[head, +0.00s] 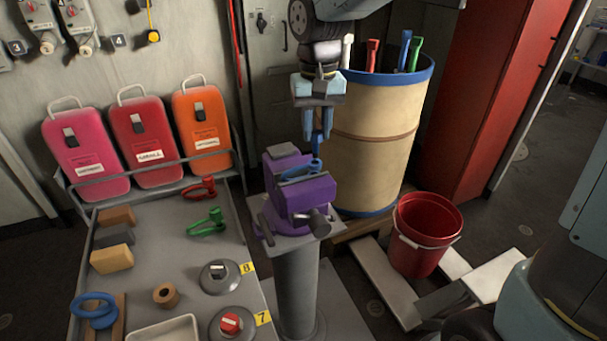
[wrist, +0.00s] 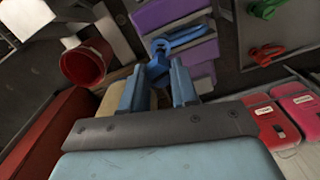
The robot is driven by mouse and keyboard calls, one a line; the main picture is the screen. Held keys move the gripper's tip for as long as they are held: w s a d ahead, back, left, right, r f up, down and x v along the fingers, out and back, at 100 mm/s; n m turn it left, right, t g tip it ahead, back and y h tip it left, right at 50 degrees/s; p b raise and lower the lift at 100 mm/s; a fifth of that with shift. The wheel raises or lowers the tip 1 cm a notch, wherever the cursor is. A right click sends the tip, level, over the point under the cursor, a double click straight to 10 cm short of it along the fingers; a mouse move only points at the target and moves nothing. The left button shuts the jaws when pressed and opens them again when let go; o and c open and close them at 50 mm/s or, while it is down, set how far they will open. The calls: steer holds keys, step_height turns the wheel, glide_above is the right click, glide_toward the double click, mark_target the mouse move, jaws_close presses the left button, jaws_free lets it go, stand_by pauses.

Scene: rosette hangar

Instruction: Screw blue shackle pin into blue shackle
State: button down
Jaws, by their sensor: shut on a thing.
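My gripper (head: 318,136) points down above the purple vise (head: 312,193) on its grey pedestal. In the wrist view its two blue fingers are shut on the blue shackle pin (wrist: 157,73), whose end shows between the fingertips. The blue shackle (head: 297,173) is at the top of the vise, just below and left of the fingertips. It also shows in the wrist view (wrist: 184,38), directly beyond the pin. The pin and shackle overlap there, and I cannot tell whether they touch or whether the pin is in the holes. The fingers hide most of the pin.
A drum (head: 375,130) with coloured handles stands close behind the vise. A red bucket (head: 423,235) is at the right. The table at the left holds red (head: 199,188) and green (head: 208,222) shackles, blocks and blue rings (head: 94,310).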

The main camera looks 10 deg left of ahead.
mark_target(315, 157)
steer(key=shift+f, duration=0.4)
steer(key=shift+f, duration=2.3)
stand_by(4.6)
